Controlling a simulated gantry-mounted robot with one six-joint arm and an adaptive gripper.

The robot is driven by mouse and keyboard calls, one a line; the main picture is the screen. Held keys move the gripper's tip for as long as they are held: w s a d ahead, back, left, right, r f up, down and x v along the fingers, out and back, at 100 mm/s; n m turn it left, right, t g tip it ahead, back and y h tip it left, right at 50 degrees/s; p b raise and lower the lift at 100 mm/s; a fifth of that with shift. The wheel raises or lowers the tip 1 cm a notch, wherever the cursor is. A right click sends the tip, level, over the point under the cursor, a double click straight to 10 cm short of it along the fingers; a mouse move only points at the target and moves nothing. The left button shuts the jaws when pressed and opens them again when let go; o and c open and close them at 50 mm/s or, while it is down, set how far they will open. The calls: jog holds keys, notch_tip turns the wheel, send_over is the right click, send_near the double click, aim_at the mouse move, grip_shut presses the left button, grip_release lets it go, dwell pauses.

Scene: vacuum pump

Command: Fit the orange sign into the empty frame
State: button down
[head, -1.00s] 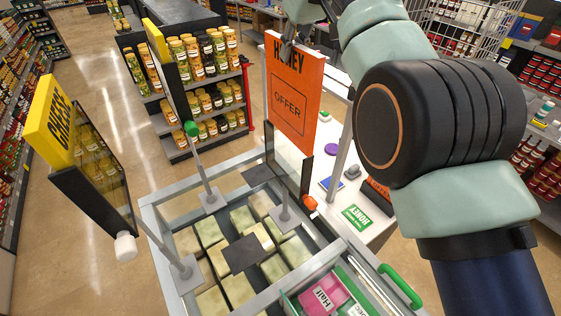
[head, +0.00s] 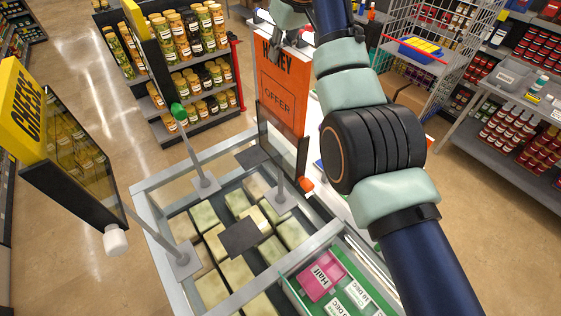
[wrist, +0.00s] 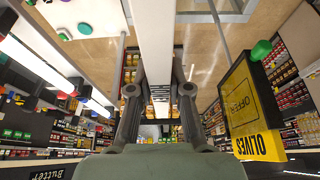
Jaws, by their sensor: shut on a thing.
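The orange sign (head: 282,85), reading HONEY and OFFER, is upright in the head view. My gripper (head: 275,46) is shut on its top edge. In the wrist view, the sign (wrist: 155,45) shows as a pale edge-on strip between my fingers (wrist: 160,92). The empty frame (head: 300,158) is dark, with an orange knob (head: 305,184) at its lower corner, and stands by the glass-topped case. The sign's lower part overlaps the frame's upper part in the picture. I cannot tell whether its edges sit inside the frame.
A yellow CHEESE sign (head: 22,108) stands in a dark frame with a white knob at left. The yellow OLIVES sign (wrist: 255,146) is framed at right in the wrist view. A case (head: 150,208) with pale blocks and a green tray (head: 318,308) lies below. Jar shelves stand behind.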

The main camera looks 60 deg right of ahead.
aim_at(281, 81)
jog(key=shift+f+p, duration=0.5)
jog(key=shift+f, duration=3.5)
jog(key=c, duration=1.1)
grip_release()
